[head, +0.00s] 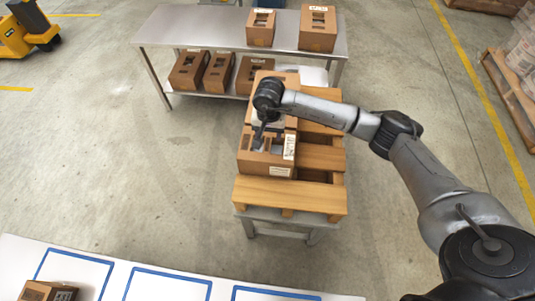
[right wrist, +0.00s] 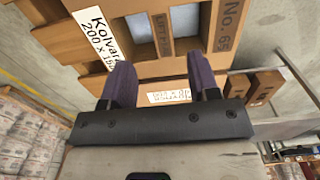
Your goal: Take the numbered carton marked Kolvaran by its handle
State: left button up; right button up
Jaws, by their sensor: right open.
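The carton marked Kolvaran (head: 250,166) is brown and sits on a wooden pallet on a low metal stand. In the right wrist view its top (right wrist: 222,50) shows a white label reading "Kolvar…", cut off by a finger and the picture edge, and the print "No. 65". A cardboard handle strip (right wrist: 162,35) with lettering runs between two openings. My right gripper (right wrist: 160,66) is open and empty, its two dark fingers over the carton, in line with either side of the strip. It also shows in the head view (head: 261,138). My left gripper is out of view.
The pallet (head: 290,193) has bare slats right of and in front of the carton. Behind it, a metal bench (head: 200,30) carries several cartons on two levels. A white table (head: 30,250) with blue outlined squares is in front. A yellow truck (head: 14,38) stands far left.

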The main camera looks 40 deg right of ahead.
aim_at(267, 144)
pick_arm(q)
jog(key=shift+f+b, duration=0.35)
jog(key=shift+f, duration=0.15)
pick_arm(e)
jog(key=shift+f, duration=1.8)
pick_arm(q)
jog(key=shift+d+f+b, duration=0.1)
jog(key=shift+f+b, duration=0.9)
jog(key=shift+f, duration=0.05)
pick_arm(e)
jog(key=shift+w+a+f, duration=0.1)
jog(key=shift+a+f, duration=0.05)
jog(key=shift+f, duration=2.45)
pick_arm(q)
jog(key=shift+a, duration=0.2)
pick_arm(e)
jog(key=c, duration=0.9)
grip_shut()
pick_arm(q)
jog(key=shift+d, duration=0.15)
